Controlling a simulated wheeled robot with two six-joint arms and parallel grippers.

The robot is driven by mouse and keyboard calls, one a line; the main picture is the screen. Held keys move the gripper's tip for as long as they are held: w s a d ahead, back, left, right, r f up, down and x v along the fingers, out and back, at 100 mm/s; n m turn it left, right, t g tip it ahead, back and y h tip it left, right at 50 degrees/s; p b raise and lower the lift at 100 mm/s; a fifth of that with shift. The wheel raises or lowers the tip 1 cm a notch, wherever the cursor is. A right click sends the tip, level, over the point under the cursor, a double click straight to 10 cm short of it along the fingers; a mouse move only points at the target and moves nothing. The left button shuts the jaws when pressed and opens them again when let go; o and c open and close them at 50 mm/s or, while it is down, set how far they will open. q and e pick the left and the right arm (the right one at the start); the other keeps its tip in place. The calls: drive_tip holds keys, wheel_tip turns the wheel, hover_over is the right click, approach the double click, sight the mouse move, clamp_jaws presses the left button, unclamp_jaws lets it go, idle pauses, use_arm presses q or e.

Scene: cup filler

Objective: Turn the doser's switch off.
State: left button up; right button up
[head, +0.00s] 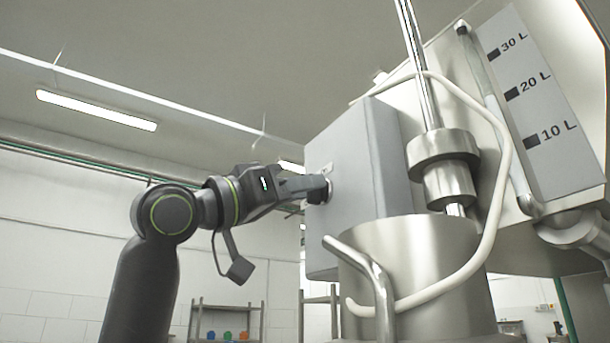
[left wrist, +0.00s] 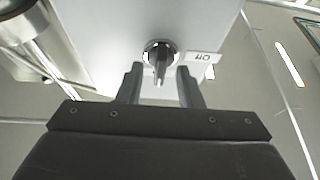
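The doser's switch (left wrist: 160,55) is a round metal knob with a dark lever on the face of a grey box (head: 345,180). A label (left wrist: 205,57) beside it looks like "On", upside down in the left wrist view. The lever points down in that view. My left gripper (left wrist: 160,84) is open, with one finger on each side of the lever and a gap on both sides. In the head view my left gripper (head: 318,189) is at the box's left face and hides most of the switch. My right gripper is not in view.
A steel cylinder (head: 420,270) with a bent pipe and white hose stands in front of the box. A large steel tank (head: 550,180) with litre marks is at the right. A shelf (head: 225,318) with coloured items stands far back.

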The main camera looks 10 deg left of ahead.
use_arm(q)
drive_tip(key=shift+w+d+r, duration=0.2)
drive_tip(key=shift+w+d, duration=0.1)
drive_tip(key=shift+d, duration=0.05)
clamp_jaws()
drive_tip(key=shift+f+n, duration=0.1)
drive_tip(key=shift+n, duration=0.3)
drive_tip(key=n+y+b, duration=0.2)
drive_tip(key=n+y, duration=0.1)
drive_tip(key=n, duration=0.4)
drive_tip(key=n+y+b, duration=0.2)
drive_tip(key=n+y, duration=0.1)
drive_tip(key=n, duration=0.4)
drive_tip(key=n+y+b, duration=0.1)
drive_tip(key=n+y, duration=0.2)
drive_tip(key=n, duration=0.4)
drive_tip(key=shift+n+t+b, duration=0.3)
drive_tip(key=shift+t+b, duration=0.1)
